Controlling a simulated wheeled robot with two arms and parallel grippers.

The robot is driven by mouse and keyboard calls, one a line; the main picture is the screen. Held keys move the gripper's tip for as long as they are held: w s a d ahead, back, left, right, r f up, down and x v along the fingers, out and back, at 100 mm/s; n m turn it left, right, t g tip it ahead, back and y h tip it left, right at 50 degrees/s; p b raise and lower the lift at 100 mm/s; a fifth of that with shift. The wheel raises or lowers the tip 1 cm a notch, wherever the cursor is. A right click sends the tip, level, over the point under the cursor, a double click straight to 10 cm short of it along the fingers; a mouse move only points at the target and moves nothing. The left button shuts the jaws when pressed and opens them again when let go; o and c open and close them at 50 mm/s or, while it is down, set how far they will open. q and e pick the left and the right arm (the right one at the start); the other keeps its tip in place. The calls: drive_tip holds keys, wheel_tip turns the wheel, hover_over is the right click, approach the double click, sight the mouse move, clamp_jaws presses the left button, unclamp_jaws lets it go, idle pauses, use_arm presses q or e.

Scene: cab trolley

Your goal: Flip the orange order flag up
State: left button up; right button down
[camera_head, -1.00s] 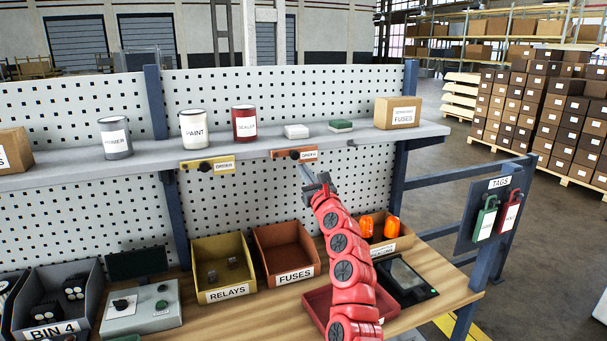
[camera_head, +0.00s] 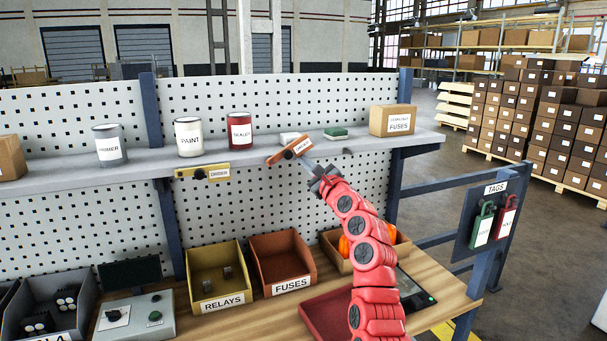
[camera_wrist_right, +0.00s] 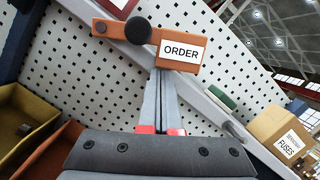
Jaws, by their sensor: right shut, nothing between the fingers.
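The orange order flag (camera_head: 290,151) is at the shelf's front edge, tilted with its right end higher than its left. In the right wrist view the flag (camera_wrist_right: 118,32) shows a black round knob (camera_wrist_right: 138,30) and a white ORDER label. My right gripper (camera_head: 306,165) is shut with nothing between its fingers, just under the flag's right end. In the wrist view its fingertips (camera_wrist_right: 164,74) meet the flag's lower edge below the label and appear to touch it. My left gripper is not in view.
A yellow flag (camera_head: 202,173) hangs level to the left on the same shelf edge (camera_head: 245,160). Cans, small boxes and a fuses carton (camera_head: 393,120) stand on the shelf. Below are the relays bin (camera_head: 218,285), fuses bin (camera_head: 283,265) and a red tray (camera_head: 325,310).

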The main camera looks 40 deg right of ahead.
sight(298, 141)
drive_tip(key=shift+r+n+y, duration=0.4)
drive_tip(key=shift+r+n, duration=0.45)
drive_tip(key=shift+n, duration=0.35)
drive_tip(key=n, duration=0.1)
drive_tip(key=r+n+b, duration=0.1)
drive_tip(key=r+n, duration=0.1)
drive_tip(key=shift+a+g+y, duration=0.25)
drive_tip(key=shift+g+y, duration=0.05)
drive_tip(key=shift+y, duration=0.1)
drive_tip(key=r+n+b, duration=0.1)
drive_tip(key=a+n, duration=0.1)
drive_tip(key=n, duration=0.1)
drive_tip(key=r+n+g+b, duration=0.1)
drive_tip(key=shift+w+a+r+n+y+b, duration=0.25)
drive_tip(key=shift+a+r+n+y+b, duration=0.05)
drive_tip(key=shift+r, duration=0.05)
drive_tip(key=shift+d, duration=0.1)
